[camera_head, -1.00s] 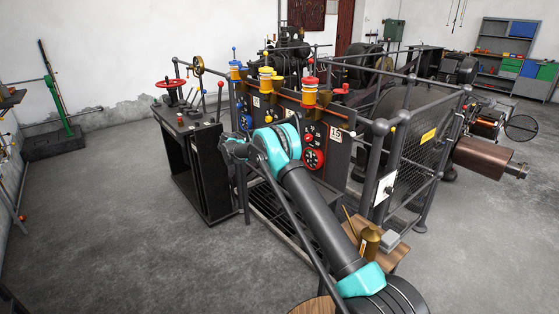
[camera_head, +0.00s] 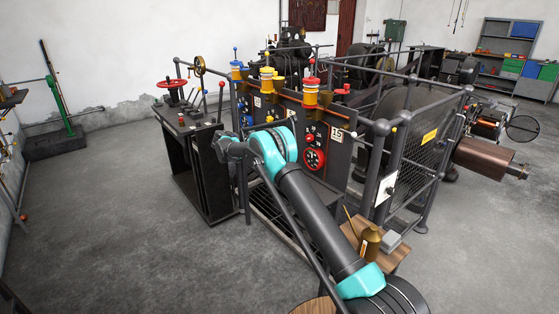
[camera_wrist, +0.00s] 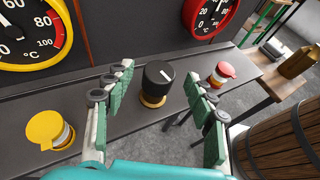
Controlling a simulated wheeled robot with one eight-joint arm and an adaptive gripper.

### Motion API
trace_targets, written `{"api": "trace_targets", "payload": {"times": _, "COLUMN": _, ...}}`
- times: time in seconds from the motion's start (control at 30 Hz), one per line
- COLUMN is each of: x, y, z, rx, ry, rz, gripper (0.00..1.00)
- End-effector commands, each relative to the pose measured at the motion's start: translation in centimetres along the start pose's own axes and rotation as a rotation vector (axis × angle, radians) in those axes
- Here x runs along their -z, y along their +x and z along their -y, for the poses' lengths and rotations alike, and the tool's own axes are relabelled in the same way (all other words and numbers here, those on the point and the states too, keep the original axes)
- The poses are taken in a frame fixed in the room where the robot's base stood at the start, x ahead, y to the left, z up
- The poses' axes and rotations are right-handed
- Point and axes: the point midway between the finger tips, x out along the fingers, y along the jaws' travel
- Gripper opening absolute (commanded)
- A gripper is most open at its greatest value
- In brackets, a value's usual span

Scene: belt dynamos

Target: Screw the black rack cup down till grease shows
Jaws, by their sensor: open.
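In the wrist view the black cup (camera_wrist: 158,76) stands upright on a brass-coloured base (camera_wrist: 152,100) on the dark ledge. It has a white line on its top. My gripper (camera_wrist: 163,85) is open, with one green-padded finger on each side of the cup's place in the picture. The fingers look apart from the cup; how far they are from it I cannot tell. No grease can be made out around the cup.
A yellow cup (camera_wrist: 49,129) stands left on the ledge (camera_wrist: 115,135) and a red cup (camera_wrist: 222,72) right. A yellow gauge (camera_wrist: 32,30) and a red gauge (camera_wrist: 211,14) are above. A wooden barrel (camera_wrist: 285,140) is at lower right. The floor left of the black cabinet (camera_head: 200,170) is clear.

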Motion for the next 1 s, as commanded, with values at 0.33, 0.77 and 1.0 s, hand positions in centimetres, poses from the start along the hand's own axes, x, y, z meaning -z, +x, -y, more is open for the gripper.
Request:
{"api": "trace_targets", "payload": {"times": 0.33, "x": 0.0, "y": -4.1, "z": 0.0, "rx": 0.001, "ry": 0.000, "rz": 0.000, "gripper": 0.55}}
{"api": "trace_targets", "payload": {"times": 0.77, "x": 0.0, "y": -4.2, "z": 0.0, "rx": 0.001, "ry": 0.000, "rz": 0.000, "gripper": 0.55}}
{"api": "trace_targets", "payload": {"times": 1.0, "x": 0.3, "y": -4.1, "z": -0.1, "rx": -0.019, "ry": 0.059, "rz": 0.004, "gripper": 0.54}}
